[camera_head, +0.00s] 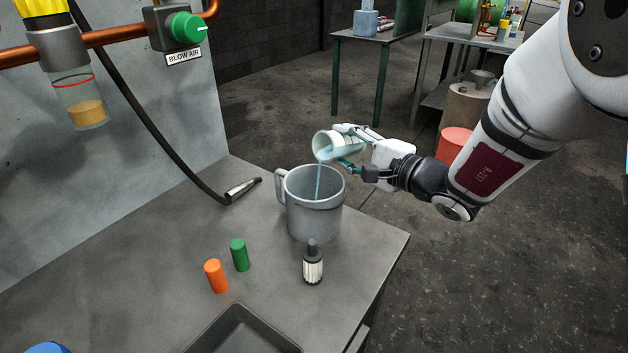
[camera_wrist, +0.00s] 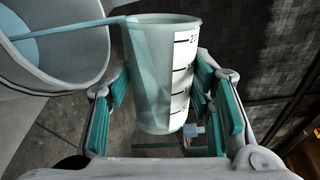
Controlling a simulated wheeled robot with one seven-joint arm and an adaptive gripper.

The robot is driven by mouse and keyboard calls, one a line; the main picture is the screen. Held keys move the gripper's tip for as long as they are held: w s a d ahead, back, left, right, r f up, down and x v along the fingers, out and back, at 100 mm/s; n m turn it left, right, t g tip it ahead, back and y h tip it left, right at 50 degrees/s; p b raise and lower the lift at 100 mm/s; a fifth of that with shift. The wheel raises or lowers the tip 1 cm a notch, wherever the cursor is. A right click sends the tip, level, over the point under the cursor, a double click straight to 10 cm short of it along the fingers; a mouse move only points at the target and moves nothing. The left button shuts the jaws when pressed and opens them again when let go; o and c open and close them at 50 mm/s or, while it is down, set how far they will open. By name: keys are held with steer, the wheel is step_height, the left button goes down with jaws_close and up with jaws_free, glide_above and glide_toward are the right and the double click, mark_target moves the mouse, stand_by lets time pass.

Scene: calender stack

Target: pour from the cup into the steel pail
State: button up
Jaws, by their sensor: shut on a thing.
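The steel pail (camera_head: 314,209) is a grey vessel with a side handle, standing upright near the right edge of the bench. My gripper (camera_head: 350,153) is shut on the pale translucent cup (camera_head: 327,144) and holds it tilted above the pail's rim. A thin blue stream runs from the cup's lip down into the pail. In the wrist view the cup (camera_wrist: 160,75) sits between my gripper's green finger pads (camera_wrist: 165,95), with black graduation marks on its side. There the pail (camera_wrist: 75,62) is at the upper left, with blue liquid inside it.
A dark tray (camera_head: 243,335) lies at the front. A black hose (camera_head: 145,120) ends left of the pail.

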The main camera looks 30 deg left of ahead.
steer(key=shift+s+a+r+n, duration=0.1)
steer(key=shift+s+r+n, duration=0.05)
steer(key=shift+s+n, duration=0.2)
steer(key=shift+s+f+n+b, duration=0.1)
steer(key=shift+f+n+b, duration=0.3)
steer(key=shift+n+b, duration=0.7)
stand_by(0.5)
steer(key=shift+s+a+r+t+b, duration=0.1)
steer(key=shift+s+r+t+b, duration=0.15)
steer(key=shift+b, duration=0.5)
